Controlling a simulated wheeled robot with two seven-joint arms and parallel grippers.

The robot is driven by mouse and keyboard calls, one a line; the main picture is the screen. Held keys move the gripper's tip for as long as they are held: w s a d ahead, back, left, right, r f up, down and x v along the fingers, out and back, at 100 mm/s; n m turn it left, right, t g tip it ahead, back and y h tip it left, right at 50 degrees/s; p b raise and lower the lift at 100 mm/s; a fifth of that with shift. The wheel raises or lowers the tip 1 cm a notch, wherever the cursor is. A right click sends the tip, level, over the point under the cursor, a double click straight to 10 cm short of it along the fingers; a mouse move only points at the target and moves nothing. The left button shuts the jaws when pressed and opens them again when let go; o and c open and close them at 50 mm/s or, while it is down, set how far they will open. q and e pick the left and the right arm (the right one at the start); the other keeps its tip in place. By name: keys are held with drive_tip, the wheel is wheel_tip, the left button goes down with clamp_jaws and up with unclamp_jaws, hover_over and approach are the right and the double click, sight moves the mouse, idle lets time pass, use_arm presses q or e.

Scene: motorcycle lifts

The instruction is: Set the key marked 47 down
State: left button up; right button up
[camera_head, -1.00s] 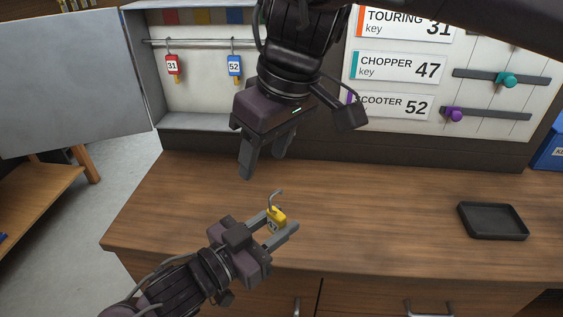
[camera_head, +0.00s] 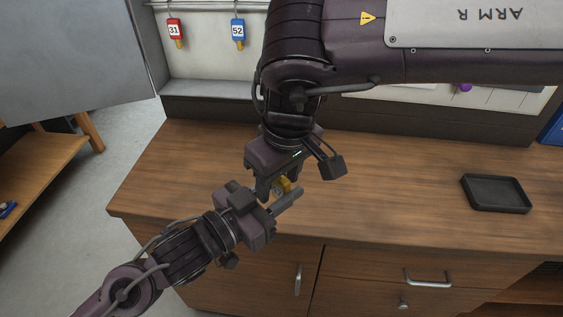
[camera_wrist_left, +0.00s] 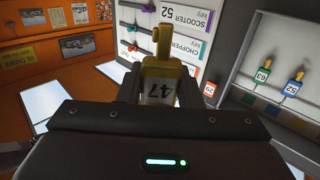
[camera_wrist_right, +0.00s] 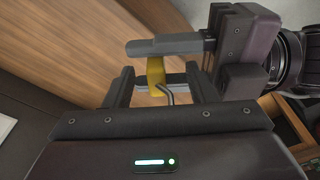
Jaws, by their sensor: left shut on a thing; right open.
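The key marked 47 is a yellow tag (camera_head: 285,183) with a grey hook. My left gripper (camera_head: 282,194) is shut on it and holds it above the wooden counter. In the left wrist view the tag (camera_wrist_left: 158,88) stands between the fingers, its 47 upside down. My right gripper (camera_head: 275,187) is open and comes down from above, close around the key. In the right wrist view the yellow tag (camera_wrist_right: 156,74) and its hook lie between the open right fingers, with a left finger (camera_wrist_right: 165,46) across the tag. Whether the right fingers touch it, I cannot tell.
A black tray (camera_head: 495,192) lies on the right of the wooden counter (camera_head: 400,190); the counter between is clear. Behind, a red tag 31 (camera_head: 175,31) and a blue tag 52 (camera_head: 238,31) hang in the open cabinet. My right arm hides most of the label board.

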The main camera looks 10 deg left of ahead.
drive_tip(key=shift+f, duration=0.25)
use_arm(q)
drive_tip(key=shift+r, duration=0.1)
use_arm(e)
drive_tip(key=c, duration=1)
use_arm(q)
drive_tip(key=o, duration=1)
use_arm(e)
drive_tip(key=shift+c, duration=0.2)
